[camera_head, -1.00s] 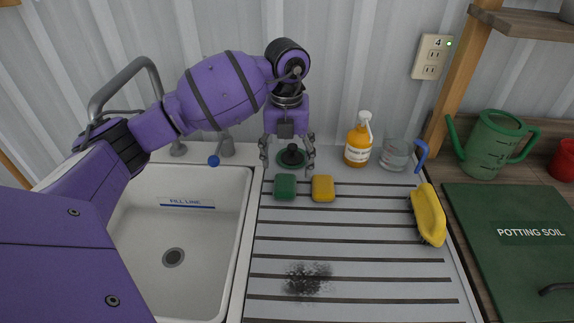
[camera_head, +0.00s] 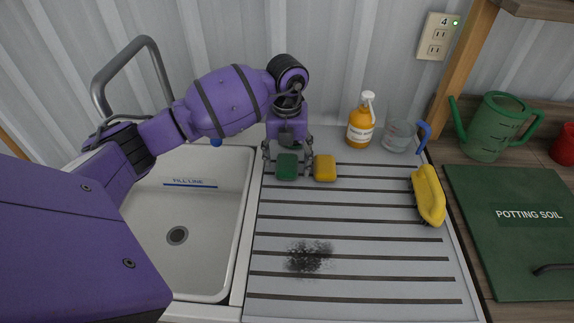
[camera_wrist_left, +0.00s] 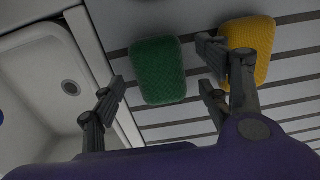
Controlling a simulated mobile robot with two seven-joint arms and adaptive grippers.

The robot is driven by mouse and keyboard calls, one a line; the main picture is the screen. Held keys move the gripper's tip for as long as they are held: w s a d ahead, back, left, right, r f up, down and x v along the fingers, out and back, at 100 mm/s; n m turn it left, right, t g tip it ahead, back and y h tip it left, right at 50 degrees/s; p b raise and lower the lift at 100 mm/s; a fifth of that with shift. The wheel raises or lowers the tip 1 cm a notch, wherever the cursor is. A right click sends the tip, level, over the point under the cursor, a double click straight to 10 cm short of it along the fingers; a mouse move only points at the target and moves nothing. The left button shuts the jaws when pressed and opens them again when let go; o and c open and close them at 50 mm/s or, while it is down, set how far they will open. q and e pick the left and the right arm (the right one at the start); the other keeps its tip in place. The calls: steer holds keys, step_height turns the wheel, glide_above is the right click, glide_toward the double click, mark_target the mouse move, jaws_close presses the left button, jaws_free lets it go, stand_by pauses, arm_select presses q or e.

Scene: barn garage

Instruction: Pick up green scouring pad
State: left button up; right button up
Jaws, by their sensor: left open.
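The green scouring pad (camera_head: 287,167) lies on the slatted drainboard, just right of the sink. In the left wrist view the green pad (camera_wrist_left: 158,70) lies ahead of the open fingers. My left gripper (camera_head: 288,170) is open, with one finger on each side of the pad in the head view. In the left wrist view my left gripper (camera_wrist_left: 162,100) shows nothing between its fingertips, and its right fingers partly cover a yellow sponge (camera_wrist_left: 248,45). Whether any finger touches the pad, I cannot tell. My right gripper is not in view.
The yellow sponge (camera_head: 325,168) sits close to the right of the pad. A sink (camera_head: 205,245) is at left. A soap bottle (camera_head: 361,122), a glass (camera_head: 400,136) and a yellow brush (camera_head: 428,195) stand or lie to the right. The drainboard's front (camera_head: 370,285) is clear except for a dark smudge.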

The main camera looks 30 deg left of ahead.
arm_select(q)
steer(key=c, duration=1)
steer(key=shift+r, duration=0.1)
